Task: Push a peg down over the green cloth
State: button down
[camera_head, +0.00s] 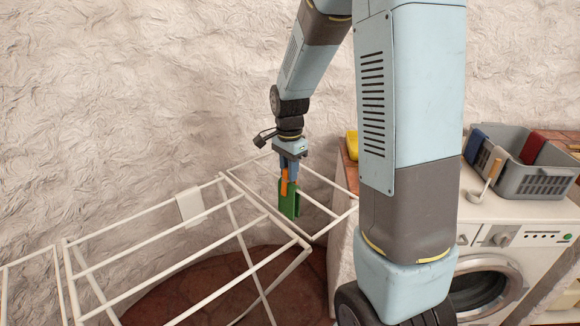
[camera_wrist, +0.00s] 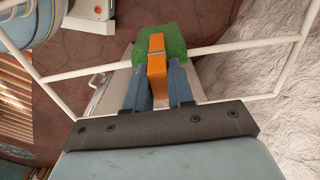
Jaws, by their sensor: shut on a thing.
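My gripper (camera_head: 289,170) points down above the right part of the white drying rack (camera_head: 150,233). It is shut on an orange peg (camera_head: 284,185), held upright. The peg also shows between the blue fingers in the wrist view (camera_wrist: 157,68). The green cloth (camera_head: 291,204) hangs on a rack bar directly below the gripper. In the wrist view the cloth (camera_wrist: 173,42) lies around and behind the peg's far end. The peg's lower end overlaps the cloth's upper part in the picture; I cannot tell whether its legs straddle the cloth and bar.
A white piece (camera_head: 190,207) sits on the rack's back bar. A yellow item (camera_head: 352,144) lies behind my arm. The rack's other bars are mostly bare.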

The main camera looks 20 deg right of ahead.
jog(key=shift+f, duration=0.2)
jog(key=c, duration=0.9)
grip_release()
notch_tip(320, 180, up, 13)
jog(key=shift+s+r+n+t, duration=1.1)
jog(key=shift+s+n, duration=1.15)
jog(key=shift+s, duration=1.6)
jog(key=shift+s+r+n+t, duration=0.75)
jog(key=shift+s+r+n, duration=1.1)
jog(key=shift+s, duration=1.95)
jog(key=shift+s+r+n+t, duration=0.9)
jog(key=shift+s+n, duration=1.7)
jog(key=shift+s, duration=1.25)
